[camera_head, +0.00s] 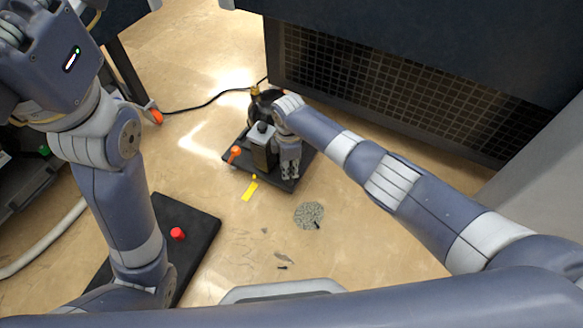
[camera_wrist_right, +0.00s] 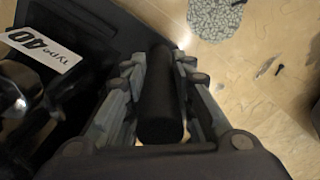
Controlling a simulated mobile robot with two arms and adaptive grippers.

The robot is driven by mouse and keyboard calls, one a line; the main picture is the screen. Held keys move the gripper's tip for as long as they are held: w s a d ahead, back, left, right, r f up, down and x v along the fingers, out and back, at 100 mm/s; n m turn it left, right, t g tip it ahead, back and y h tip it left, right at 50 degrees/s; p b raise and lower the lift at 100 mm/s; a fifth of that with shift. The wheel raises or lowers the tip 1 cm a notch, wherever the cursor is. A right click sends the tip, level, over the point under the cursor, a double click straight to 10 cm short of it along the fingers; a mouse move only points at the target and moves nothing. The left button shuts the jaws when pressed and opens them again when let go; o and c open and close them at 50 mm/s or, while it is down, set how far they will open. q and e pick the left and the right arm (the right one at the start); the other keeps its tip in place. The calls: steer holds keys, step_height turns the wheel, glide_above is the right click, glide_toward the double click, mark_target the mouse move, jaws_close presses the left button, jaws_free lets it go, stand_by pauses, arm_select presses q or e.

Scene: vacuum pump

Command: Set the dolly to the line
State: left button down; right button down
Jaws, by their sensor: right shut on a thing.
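The dolly (camera_head: 270,180) is a low black platform on the floor in the head view, carrying a dark pump with a grey-topped box (camera_head: 261,137). My right gripper (camera_head: 289,172) reaches down over the dolly's right part. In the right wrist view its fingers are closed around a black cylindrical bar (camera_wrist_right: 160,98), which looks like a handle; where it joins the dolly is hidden. My left arm shows at the left, but its gripper is outside the view.
An orange knob or caster part (camera_head: 234,153) sits at the dolly's left corner. A black cable (camera_head: 205,103) runs behind it. A dark grilled cabinet (camera_head: 400,90) stands at the back right. A grey speckled patch (camera_head: 309,215) and small debris (camera_head: 284,258) lie on the near floor. A black mat (camera_head: 195,225) with a red knob (camera_head: 177,233) is lower left.

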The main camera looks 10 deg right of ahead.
steer(key=c, duration=1.3)
jaws_free()
steer(key=shift+c, duration=0.2)
steer(key=shift+r, duration=0.1)
step_height(320, 180, up, 12)
steer(key=shift+f, duration=0.1)
